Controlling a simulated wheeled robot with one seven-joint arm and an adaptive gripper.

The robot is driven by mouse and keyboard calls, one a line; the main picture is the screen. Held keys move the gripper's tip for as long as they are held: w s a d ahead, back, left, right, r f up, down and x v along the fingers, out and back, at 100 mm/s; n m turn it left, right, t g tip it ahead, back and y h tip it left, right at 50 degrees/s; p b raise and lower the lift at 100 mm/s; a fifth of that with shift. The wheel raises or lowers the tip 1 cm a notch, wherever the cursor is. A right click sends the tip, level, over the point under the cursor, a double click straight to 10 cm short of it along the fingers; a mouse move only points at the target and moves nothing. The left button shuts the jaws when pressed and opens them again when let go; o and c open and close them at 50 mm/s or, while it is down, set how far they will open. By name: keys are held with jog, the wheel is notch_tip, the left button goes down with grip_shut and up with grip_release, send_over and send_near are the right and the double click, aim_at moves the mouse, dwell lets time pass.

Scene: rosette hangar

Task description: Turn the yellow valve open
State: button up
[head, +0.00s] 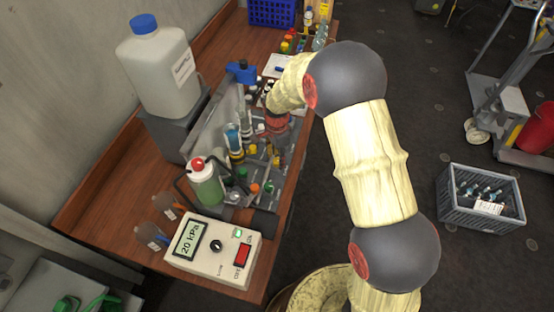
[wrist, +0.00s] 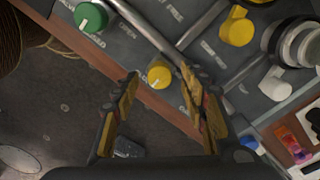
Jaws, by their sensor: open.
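A round yellow valve knob (wrist: 160,75) with a pale pointer mark is on the grey panel (wrist: 130,55) in the wrist view. My gripper (wrist: 160,78) is open, one finger on each side of this knob in the picture; I cannot tell whether either touches it.
A metal rod crosses the panel beside the knob. A grey crate (head: 480,207) stands on the floor at right.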

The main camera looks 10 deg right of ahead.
jog(key=shift+f, duration=0.6)
jog(key=c, duration=0.3)
jog(key=c, duration=0.8)
grip_shut()
